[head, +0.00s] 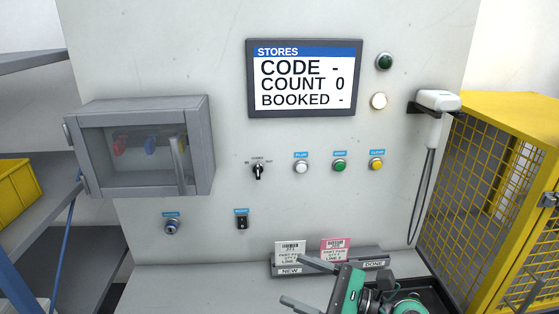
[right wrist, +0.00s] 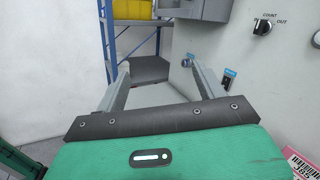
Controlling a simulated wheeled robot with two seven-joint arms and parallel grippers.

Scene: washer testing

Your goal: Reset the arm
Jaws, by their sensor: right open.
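My right gripper (head: 292,278) is at the bottom of the head view, in front of the lower part of the panel, left of the tray area. It is green and dark with two grey fingers spread apart and nothing between them. In the right wrist view its fingers (right wrist: 156,62) point toward the panel's lower left and the shelving, with an empty gap between. The fingers are close in view to the card rack (head: 290,270), and one overlaps it; I cannot tell whether they touch. My left gripper is in neither view.
A white card (head: 290,250) and a pink card (head: 335,248) stand in the rack. The panel has a screen (head: 304,78), a selector knob (head: 258,171), buttons, a grey case (head: 145,150) and a hanging scanner (head: 434,115). A yellow cage (head: 500,190) stands right, shelving (head: 45,205) left.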

